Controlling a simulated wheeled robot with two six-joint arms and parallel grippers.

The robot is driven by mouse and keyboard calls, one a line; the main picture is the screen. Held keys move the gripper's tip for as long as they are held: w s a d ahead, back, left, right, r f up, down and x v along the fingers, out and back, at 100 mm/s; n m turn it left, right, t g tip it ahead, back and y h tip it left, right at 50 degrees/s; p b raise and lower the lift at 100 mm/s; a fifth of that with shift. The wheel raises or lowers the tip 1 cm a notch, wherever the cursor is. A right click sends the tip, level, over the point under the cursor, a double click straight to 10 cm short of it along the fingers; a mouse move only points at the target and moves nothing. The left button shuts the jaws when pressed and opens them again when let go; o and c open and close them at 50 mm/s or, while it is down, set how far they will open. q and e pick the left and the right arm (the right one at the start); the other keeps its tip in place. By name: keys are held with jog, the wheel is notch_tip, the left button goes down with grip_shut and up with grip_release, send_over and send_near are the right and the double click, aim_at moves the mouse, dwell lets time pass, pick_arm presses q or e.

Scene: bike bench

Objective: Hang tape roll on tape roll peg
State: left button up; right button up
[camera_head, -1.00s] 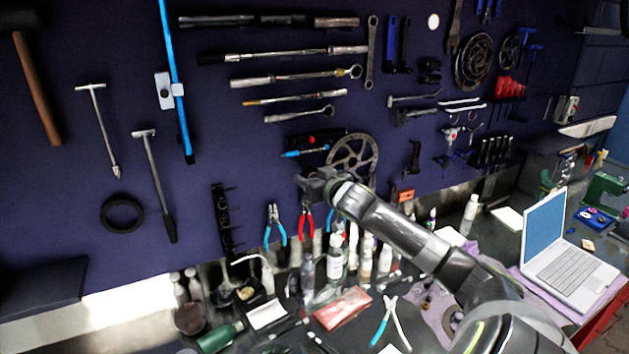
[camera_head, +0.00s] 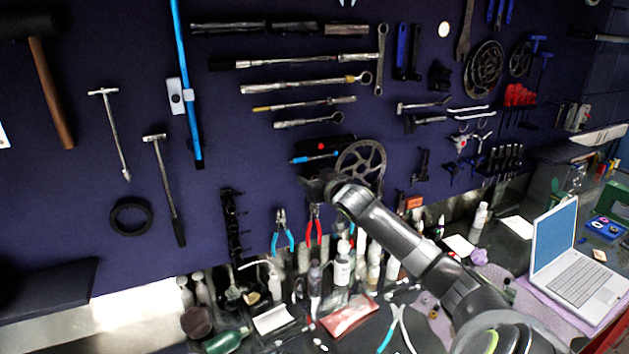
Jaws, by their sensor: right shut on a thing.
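My right gripper (camera_head: 316,185) is up near the dark pegboard, below a blue-handled tool and just left of a chainring. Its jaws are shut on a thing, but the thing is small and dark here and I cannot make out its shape. A black ring (camera_head: 130,216), which may be a tape roll, is on the board at the far left, well away from my right gripper. I cannot make out the tape roll peg. My left gripper is not in view.
The chainring (camera_head: 361,164) and pliers with red handles (camera_head: 314,225) are close to my right gripper. Bottles (camera_head: 342,268) and small items crowd the bench below. An open laptop (camera_head: 572,265) stands at the right. The board around the black ring has bare space.

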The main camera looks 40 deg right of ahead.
dwell(0.3)
jog(key=o, duration=1)
jog(key=shift+s, duration=0.2)
jog(key=shift+v, duration=8.65)
jog(key=shift+w+f, duration=0.1)
